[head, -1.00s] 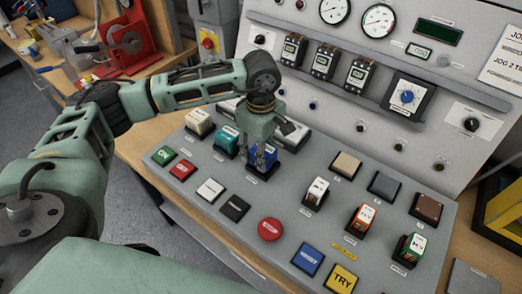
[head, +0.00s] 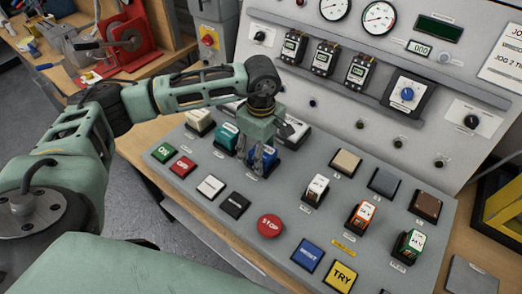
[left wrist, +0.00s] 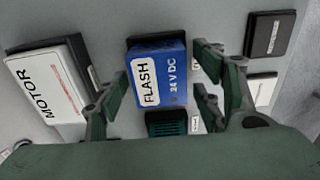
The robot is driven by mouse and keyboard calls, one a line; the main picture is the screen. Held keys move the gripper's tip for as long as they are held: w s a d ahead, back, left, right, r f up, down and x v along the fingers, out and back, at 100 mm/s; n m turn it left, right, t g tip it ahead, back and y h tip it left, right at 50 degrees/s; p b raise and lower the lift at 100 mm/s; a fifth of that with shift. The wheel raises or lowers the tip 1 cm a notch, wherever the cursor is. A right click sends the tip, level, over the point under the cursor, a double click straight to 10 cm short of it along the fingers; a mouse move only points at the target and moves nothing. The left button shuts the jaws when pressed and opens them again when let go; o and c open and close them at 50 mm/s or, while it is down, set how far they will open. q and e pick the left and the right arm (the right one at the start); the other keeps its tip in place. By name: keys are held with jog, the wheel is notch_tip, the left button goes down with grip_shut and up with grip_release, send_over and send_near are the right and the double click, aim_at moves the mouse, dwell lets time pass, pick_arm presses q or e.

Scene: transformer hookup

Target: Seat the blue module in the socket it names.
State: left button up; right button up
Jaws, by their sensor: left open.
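The blue module (head: 268,165) stands on the grey sloping panel, at the end of a row after a cream module (head: 200,122) and a teal module (head: 228,136). In the left wrist view the blue module (left wrist: 160,82) reads "FLASH" and "24 V DC". My left gripper (head: 256,165) is over it, fingers pointing down. In the left wrist view the open left gripper (left wrist: 158,90) has fingers on either side of the module, with gaps visible. Part of the module is hidden by the fingers in the head view. My right gripper is not in view.
A white "MOTOR" block (left wrist: 42,85) is close beside the blue module. White (head: 316,188), orange (head: 360,215) and green (head: 410,243) modules stand to the right. A red STOP button (head: 270,226) and several other push buttons lie in front. The upright meter panel is behind.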

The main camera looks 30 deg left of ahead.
pick_arm(q)
jog(key=shift+r, duration=0.1)
jog(key=shift+r, duration=0.2)
notch_tip(320, 180, up, 12)
jog(key=b, duration=0.2)
jog(key=shift+f, duration=0.15)
